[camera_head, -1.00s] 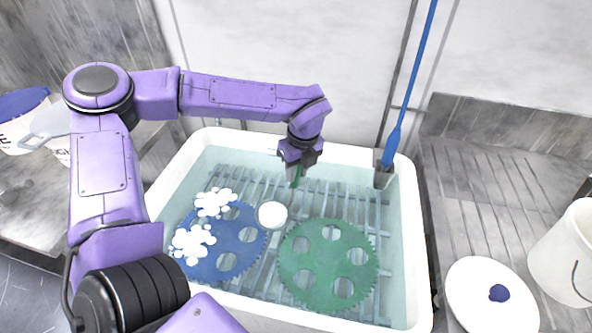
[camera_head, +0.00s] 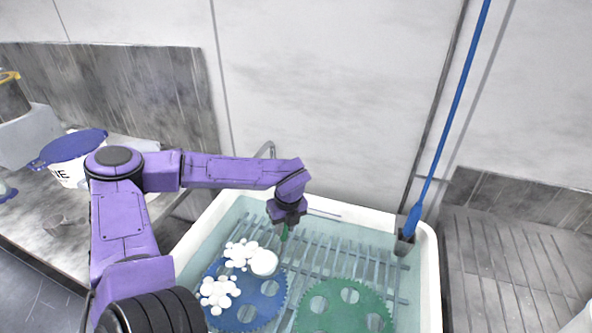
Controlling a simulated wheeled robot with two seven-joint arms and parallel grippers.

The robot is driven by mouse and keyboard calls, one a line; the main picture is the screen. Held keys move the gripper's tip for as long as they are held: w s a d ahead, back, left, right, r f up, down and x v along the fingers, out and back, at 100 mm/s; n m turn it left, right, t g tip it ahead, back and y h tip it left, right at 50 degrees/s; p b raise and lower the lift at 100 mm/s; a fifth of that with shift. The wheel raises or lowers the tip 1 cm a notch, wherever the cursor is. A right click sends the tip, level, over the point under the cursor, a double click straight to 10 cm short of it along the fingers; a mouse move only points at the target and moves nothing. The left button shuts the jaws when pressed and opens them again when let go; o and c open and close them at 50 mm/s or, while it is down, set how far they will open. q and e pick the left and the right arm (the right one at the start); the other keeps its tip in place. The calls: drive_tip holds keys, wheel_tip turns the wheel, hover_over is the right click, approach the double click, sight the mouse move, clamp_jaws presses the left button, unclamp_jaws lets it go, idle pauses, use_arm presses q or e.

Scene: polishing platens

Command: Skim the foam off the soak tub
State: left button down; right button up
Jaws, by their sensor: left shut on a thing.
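The white soak tub (camera_head: 428,262) holds water over a slatted rack. A blue toothed disc (camera_head: 262,308) and a green toothed disc (camera_head: 345,312) lie in it, cut off by the lower edge of the view. White foam clumps (camera_head: 218,292) float above the blue disc, with another clump (camera_head: 238,253) just behind. My right gripper is not in view.
A blue-handled brush (camera_head: 414,218) stands at the tub's back right corner. A white bucket with a blue lid (camera_head: 72,150) is on the left counter. A ribbed drainboard (camera_head: 500,262) on the right is mostly bare.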

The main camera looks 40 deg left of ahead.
use_arm(q)
drive_tip(key=s+a+p, duration=0.3)
drive_tip(key=a+p, duration=0.3)
drive_tip(key=a, duration=0.1)
drive_tip(key=shift+s, duration=0.2)
drive_tip(key=s+d, duration=0.6)
drive_tip(key=s, duration=0.6)
drive_tip(key=shift+s, duration=0.3)
drive_tip(key=shift+w+d+r, duration=0.1)
